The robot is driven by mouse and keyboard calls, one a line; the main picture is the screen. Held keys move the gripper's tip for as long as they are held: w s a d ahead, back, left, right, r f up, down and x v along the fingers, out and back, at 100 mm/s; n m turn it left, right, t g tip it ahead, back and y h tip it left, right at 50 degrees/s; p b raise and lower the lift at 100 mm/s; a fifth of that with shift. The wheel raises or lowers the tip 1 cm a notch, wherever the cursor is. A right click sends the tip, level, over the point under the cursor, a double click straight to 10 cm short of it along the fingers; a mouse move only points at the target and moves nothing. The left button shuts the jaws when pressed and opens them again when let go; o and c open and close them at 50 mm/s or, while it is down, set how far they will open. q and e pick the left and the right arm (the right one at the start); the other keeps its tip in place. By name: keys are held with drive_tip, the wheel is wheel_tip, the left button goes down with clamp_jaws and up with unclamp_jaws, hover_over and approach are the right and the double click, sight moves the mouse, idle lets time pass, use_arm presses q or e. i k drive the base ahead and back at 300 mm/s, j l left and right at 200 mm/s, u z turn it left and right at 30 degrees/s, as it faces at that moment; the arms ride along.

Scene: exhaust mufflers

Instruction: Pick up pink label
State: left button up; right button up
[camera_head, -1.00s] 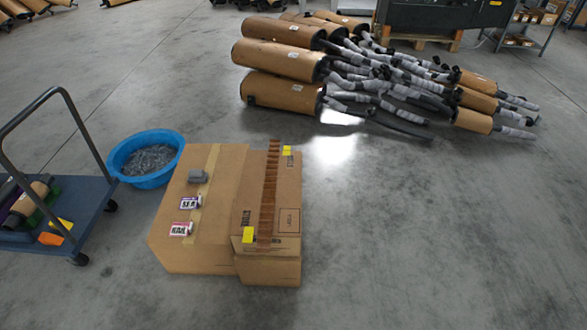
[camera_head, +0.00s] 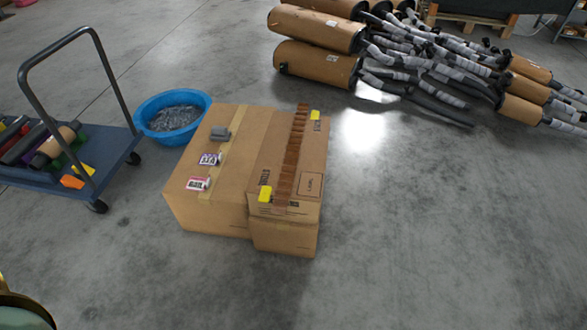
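A small white label with pinkish-red edges and dark print, the pink label (camera_head: 198,183), lies on the near left part of a large cardboard box (camera_head: 230,125). A similar label with purple edges (camera_head: 210,159) lies just behind it. A grey block (camera_head: 220,134) sits farther back on the same box. Neither gripper's fingers are in view. A rounded, brassy-green part at the bottom left corner may be mine; I cannot tell which part it is.
A second carton (camera_head: 285,231) with a brown strip and yellow tags stands against the box's right side. A blue tub (camera_head: 147,112) and a blue cart (camera_head: 122,149) stand left. Wrapped mufflers (camera_head: 316,64) lie at the back. Floor in front and right is clear.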

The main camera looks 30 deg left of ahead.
sight(194, 183)
drive_tip(key=u, duration=1.5)
drive_tip(key=i+l, duration=0.05)
